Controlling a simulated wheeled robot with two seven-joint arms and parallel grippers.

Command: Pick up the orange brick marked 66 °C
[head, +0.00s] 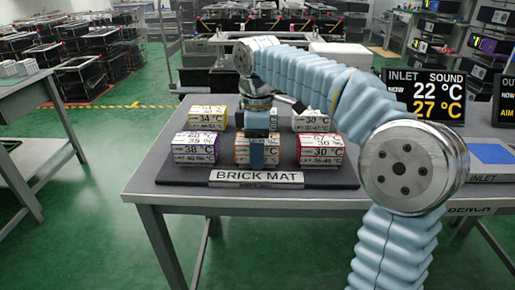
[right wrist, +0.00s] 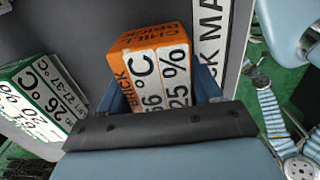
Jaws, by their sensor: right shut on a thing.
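The orange brick (head: 242,154) is in the middle of the front row on the dark brick mat (head: 192,180). My right gripper (head: 257,155) is over it, shut on it, and hides the middle of its front in the head view. In the right wrist view the orange brick (right wrist: 150,45) is between the fingers of the right gripper (right wrist: 160,95). My left gripper is not in view.
A purple brick (head: 194,148) and a red brick (head: 320,150) flank it. A yellow brick (head: 208,118) and another brick (head: 311,123) are behind. A green brick (right wrist: 38,97) shows in the wrist view. An "INLET SOUND" display (head: 424,95) stands right.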

